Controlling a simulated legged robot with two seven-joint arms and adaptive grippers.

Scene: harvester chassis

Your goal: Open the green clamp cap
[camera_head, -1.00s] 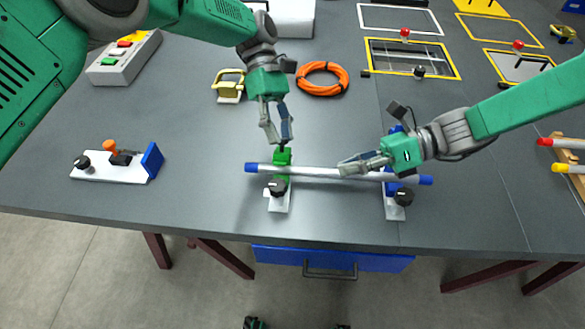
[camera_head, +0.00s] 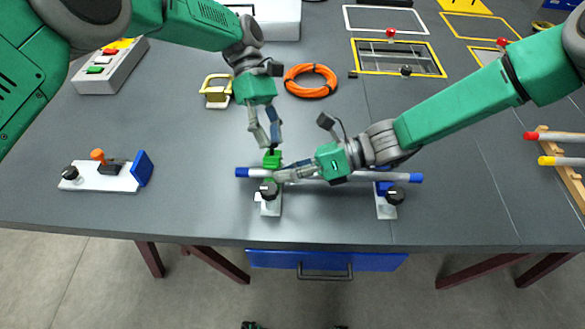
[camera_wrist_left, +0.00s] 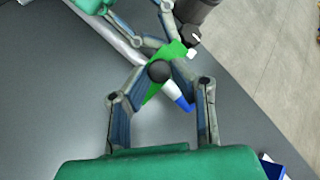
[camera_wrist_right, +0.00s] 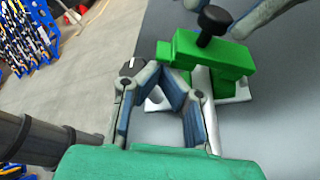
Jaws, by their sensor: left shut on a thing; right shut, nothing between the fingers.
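The green clamp cap (camera_head: 272,157) sits over the left part of a grey rod (camera_head: 345,177) with blue ends. It also shows in the right wrist view (camera_wrist_right: 222,58) with a black knob (camera_wrist_right: 214,20) on top. My left gripper (camera_head: 273,149) is above the cap, its fingers shut on the black knob (camera_wrist_left: 159,71) in the left wrist view. My right gripper (camera_head: 280,177) is shut and empty beside the clamp, its fingertips close to the cap's near side. A second black knob (camera_head: 268,189) is at the clamp's front. Whether the right fingertips touch the clamp is unclear.
A blue clamp (camera_head: 386,188) holds the rod's right part. A white plate fixture (camera_head: 105,178) lies at left. An orange cable coil (camera_head: 311,80) and a yellow-handled piece (camera_head: 217,92) lie behind. The grey table's front edge is close to the clamps.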

